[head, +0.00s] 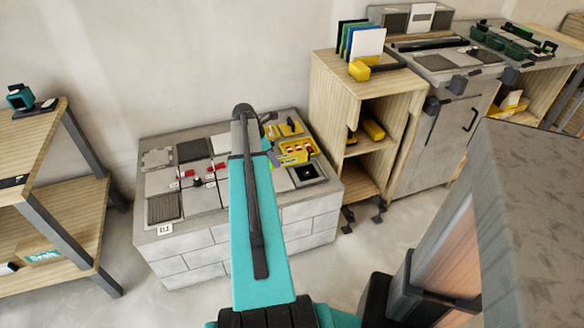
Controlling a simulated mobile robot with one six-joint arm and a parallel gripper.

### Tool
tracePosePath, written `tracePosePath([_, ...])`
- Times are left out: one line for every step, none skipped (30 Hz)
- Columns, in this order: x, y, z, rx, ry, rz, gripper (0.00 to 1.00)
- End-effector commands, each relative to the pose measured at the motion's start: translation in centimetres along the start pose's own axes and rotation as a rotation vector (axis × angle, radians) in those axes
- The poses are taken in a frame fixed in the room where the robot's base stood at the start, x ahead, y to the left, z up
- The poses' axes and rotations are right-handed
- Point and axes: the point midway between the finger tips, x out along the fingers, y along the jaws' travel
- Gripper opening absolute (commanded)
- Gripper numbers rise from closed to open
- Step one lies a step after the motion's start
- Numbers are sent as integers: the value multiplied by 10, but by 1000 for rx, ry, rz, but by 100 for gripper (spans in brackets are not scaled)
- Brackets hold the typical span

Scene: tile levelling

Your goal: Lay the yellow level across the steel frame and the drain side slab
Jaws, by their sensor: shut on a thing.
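My teal arm reaches over the tiled block, and its end bends down near the block's right half. My gripper (273,158) is mostly hidden by the arm; its fingers cannot be made out clearly. It is shut on a yellow piece that appears to be the yellow level (279,162), mostly hidden and hard to tell from the yellow things behind it. The steel frame (318,180) with a dark opening sits at the block's right front. The drain side slab appears to be the pale slab (281,182) left of it, partly hidden by my arm. I cannot tell whether the level touches either.
A yellow tray (299,149) with red and white pieces is on the block behind the frame. Red clips (186,173) stand on the left slabs. A wooden shelf unit (337,95) stands close on the right. A wooden bench (75,130) is at left, with clear floor between.

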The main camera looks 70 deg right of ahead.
Motion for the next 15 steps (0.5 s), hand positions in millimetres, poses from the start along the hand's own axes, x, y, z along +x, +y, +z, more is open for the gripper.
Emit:
tracePosePath([14,-5,12,7,-2,-4,0])
tracePosePath([20,-7,19,9,-3,-4,0])
tracePosePath([26,-9,26,11,-4,-5,0])
tracePosePath([31,-11,31,12,-5,-6,0])
tracePosePath([35,-13,36,13,-6,-8,0])
tracePosePath([39,-15,41,14,-7,-9,0])
tracePosePath([42,-16,44,15,-7,-9,0])
tracePosePath([44,-17,46,16,-8,-9,0])
tracePosePath([47,-18,50,16,-8,-9,0])
tracePosePath([48,-19,51,16,-9,-9,0])
tracePosePath([48,-20,52,16,-9,-9,0])
tracePosePath([49,-20,53,16,-9,-9,0])
tracePosePath([49,-20,54,16,-9,-9,0])
tracePosePath([49,-20,54,15,-9,-9,0])
tracePosePath([49,-20,54,15,-9,-9,0])
